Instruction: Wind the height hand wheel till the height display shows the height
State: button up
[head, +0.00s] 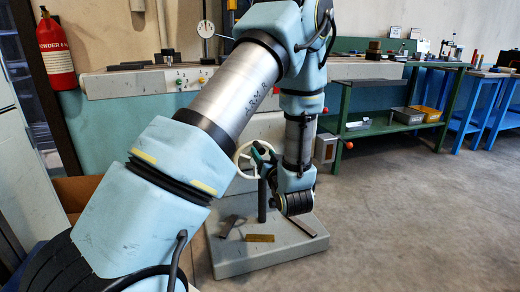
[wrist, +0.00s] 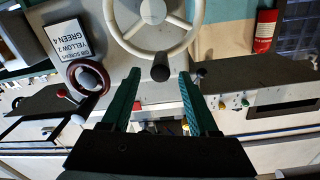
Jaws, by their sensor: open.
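The white hand wheel (head: 241,160) stands behind my arm in the head view, partly hidden by it. In the wrist view the wheel's white rim and spokes (wrist: 190,42) fill the top middle, cut off by the frame. A dark handle knob (wrist: 160,67) sticks out from its rim towards me. My gripper (wrist: 159,75) is open, its green fingers on either side of the knob; I cannot tell whether they touch it. In the head view my gripper (head: 263,154) is at the wheel, small and partly covered. I cannot make out a height display or its reading.
A pale base plate (head: 230,262) holds loose metal pieces. A green bench (head: 375,132) stands right; the floor there is clear.

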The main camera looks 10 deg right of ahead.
jog(key=w, duration=0.5)
jog(key=shift+a, duration=0.25)
grip_shut()
dwell(1.2)
